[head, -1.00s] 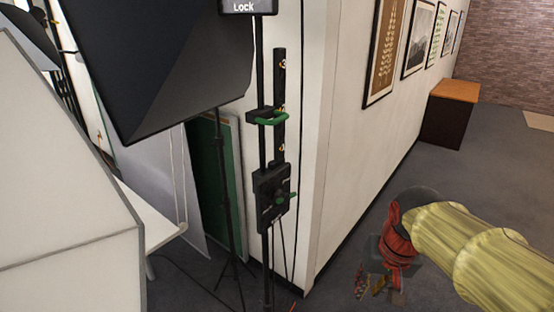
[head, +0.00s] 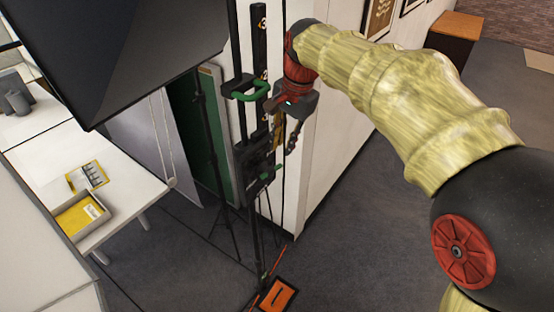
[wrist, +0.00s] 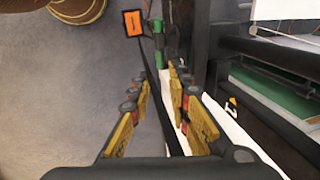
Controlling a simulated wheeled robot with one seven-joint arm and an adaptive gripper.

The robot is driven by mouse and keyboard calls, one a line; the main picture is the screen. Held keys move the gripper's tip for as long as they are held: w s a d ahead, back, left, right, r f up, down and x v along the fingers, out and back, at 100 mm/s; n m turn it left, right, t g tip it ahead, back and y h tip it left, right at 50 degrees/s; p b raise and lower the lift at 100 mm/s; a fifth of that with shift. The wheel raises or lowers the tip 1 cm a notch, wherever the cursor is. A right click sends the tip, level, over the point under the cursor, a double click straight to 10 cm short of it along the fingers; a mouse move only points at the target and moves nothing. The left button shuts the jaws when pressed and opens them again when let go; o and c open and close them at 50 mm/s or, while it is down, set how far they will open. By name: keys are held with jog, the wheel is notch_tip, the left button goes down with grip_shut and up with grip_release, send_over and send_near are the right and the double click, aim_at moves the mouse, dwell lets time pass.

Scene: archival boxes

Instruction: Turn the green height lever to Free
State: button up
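The black lever box (head: 256,158) is on the dark upright post in the head view, with part of the green height lever (head: 267,173) showing low on its right side. Its lettering is too small to read, so I cannot tell its setting. A green loop handle (head: 252,93) sits above it on the post. My gripper (head: 289,137) is beside the post, right of the box and above the lever, fingers downward. In the wrist view my gripper (wrist: 158,92) has its fingers apart with nothing clearly between them. A green part (wrist: 158,38) shows beyond the fingertips; I cannot tell which one.
A large black panel (head: 130,45) hangs left of the post. A white wall (head: 345,130) stands close to its right. A white table (head: 100,165) with a yellow-lined box is at left. An orange plate (head: 275,295) is low by the post's foot.

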aim_at(279, 165)
jog(key=f, duration=0.5)
jog(key=w+a+f, duration=0.1)
jog(key=f, duration=0.2)
jog(key=shift+w, duration=0.1)
jog(key=shift+r, duration=0.1)
jog(key=shift+c, duration=1.2)
grip_shut()
